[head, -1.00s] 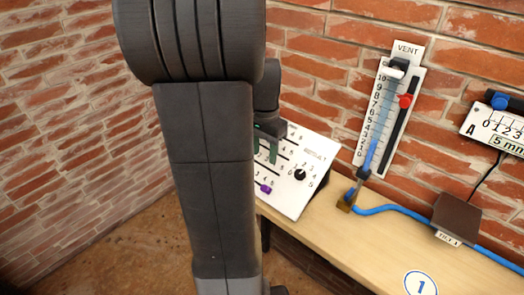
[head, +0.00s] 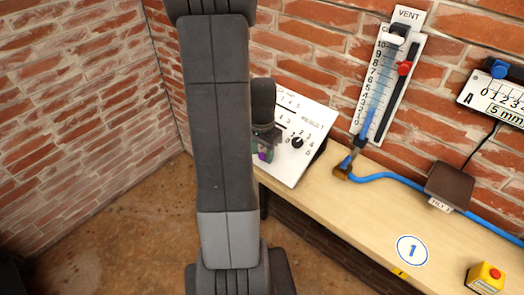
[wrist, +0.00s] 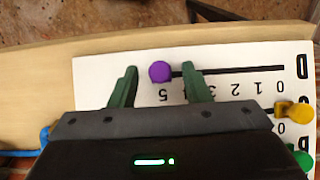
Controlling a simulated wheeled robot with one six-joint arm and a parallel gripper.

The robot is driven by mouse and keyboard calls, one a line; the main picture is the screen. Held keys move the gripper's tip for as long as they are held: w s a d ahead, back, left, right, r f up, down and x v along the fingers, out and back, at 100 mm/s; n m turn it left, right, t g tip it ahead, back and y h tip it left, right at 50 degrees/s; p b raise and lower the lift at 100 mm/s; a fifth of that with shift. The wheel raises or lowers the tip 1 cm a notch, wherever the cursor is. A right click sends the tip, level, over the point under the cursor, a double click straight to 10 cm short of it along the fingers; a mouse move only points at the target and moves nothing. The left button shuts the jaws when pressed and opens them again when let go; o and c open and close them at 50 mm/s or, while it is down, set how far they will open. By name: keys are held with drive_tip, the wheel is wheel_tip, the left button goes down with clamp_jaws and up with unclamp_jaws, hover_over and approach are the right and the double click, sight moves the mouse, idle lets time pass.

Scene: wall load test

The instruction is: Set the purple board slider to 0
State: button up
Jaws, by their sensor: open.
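The purple slider knob (wrist: 160,71) sits at the end of its dark slot near the 5 mark on the white board (wrist: 235,62). In the wrist view the scale reads upside down, with 0 toward the right. My gripper (wrist: 160,74) is open, its green fingers on either side of the purple knob, with a gap to each. I cannot tell how low the fingertips reach. In the head view my arm hides much of the board (head: 311,125), and the purple knob (head: 264,156) shows just by my gripper.
A yellow knob (wrist: 293,111) and a green knob (wrist: 303,160) are on other sliders. A black dial (head: 297,142) is on the board. The wooden bench (head: 330,205) carries a blue hose (head: 385,177), a brown box (head: 449,186) and a yellow button box (head: 486,277).

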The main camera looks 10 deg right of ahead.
drive_tip(key=shift+f, duration=0.1)
clamp_jaws()
drive_tip(key=shift+w, duration=0.1)
drive_tip(key=w+a, duration=0.3)
drive_tip(key=w, duration=0.1)
drive_tip(key=w+a, duration=0.3)
drive_tip(key=w, duration=0.1)
drive_tip(key=w+a, duration=0.4)
drive_tip(key=shift+w, duration=0.35)
unclamp_jaws()
drive_tip(key=shift+w+a, duration=0.1)
drive_tip(key=shift+a, duration=0.05)
